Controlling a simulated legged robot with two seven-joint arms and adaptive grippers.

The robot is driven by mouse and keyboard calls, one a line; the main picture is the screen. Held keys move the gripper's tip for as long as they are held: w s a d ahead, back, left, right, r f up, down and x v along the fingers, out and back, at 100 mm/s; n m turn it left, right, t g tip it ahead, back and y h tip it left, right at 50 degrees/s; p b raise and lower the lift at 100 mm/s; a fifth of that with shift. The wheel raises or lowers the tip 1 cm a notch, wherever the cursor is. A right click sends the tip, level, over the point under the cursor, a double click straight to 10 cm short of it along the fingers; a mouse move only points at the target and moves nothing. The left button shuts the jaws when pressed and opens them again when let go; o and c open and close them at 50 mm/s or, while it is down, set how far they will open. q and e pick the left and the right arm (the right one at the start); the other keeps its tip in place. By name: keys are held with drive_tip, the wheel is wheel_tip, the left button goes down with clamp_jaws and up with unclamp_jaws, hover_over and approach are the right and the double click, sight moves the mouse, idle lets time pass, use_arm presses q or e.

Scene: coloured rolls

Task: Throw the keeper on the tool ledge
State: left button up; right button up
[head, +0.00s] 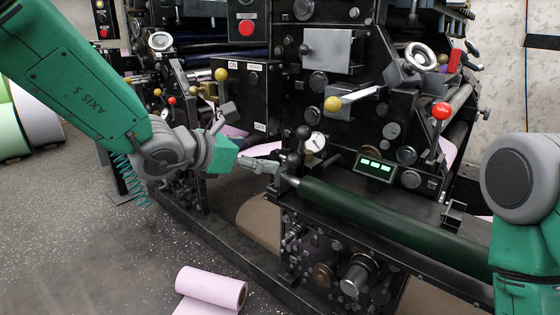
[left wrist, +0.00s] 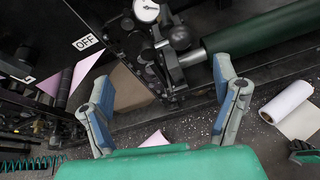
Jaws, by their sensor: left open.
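The tool ledge (head: 365,233) is a dark shelf on the front of the press, with a long dark green roller (head: 390,220) lying along it. At the roller's left end a black-knobbed lever (head: 302,133) stands up; it looks like the keeper. In the left wrist view this round black knob (left wrist: 180,38) sits above a metal bracket by the roller's end. My left gripper (head: 268,165) is open and empty, just left of the roller's end. In the wrist view its blue-padded fingers (left wrist: 164,84) are spread wide below the knob, apart from it. My right gripper is out of view.
A white dial gauge (head: 316,141) and a green-lit display (head: 375,166) sit behind the ledge. Yellow-knobbed (head: 333,103) and red-knobbed (head: 441,111) levers stick out nearby. A pink roll (head: 212,290) lies on the speckled floor. The floor at left is mostly clear.

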sight(284, 157)
use_arm(q)
drive_tip(key=x, duration=0.2)
drive_tip(key=d+x, duration=0.1)
drive_tip(key=x, duration=0.2)
drive_tip(key=s+b+x, duration=0.1)
drive_tip(key=x, duration=0.2)
drive_tip(key=shift+d+r, duration=0.15)
drive_tip(key=shift+d, duration=0.3)
drive_tip(key=shift+w+d, duration=0.1)
drive_tip(key=shift+w, duration=0.25)
drive_tip(key=shift+w+f, duration=0.25)
drive_tip(key=shift+w+a, duration=0.1)
drive_tip(key=shift+a, duration=0.55)
drive_tip(key=shift+d, duration=0.7)
drive_tip(key=c, duration=1.1)
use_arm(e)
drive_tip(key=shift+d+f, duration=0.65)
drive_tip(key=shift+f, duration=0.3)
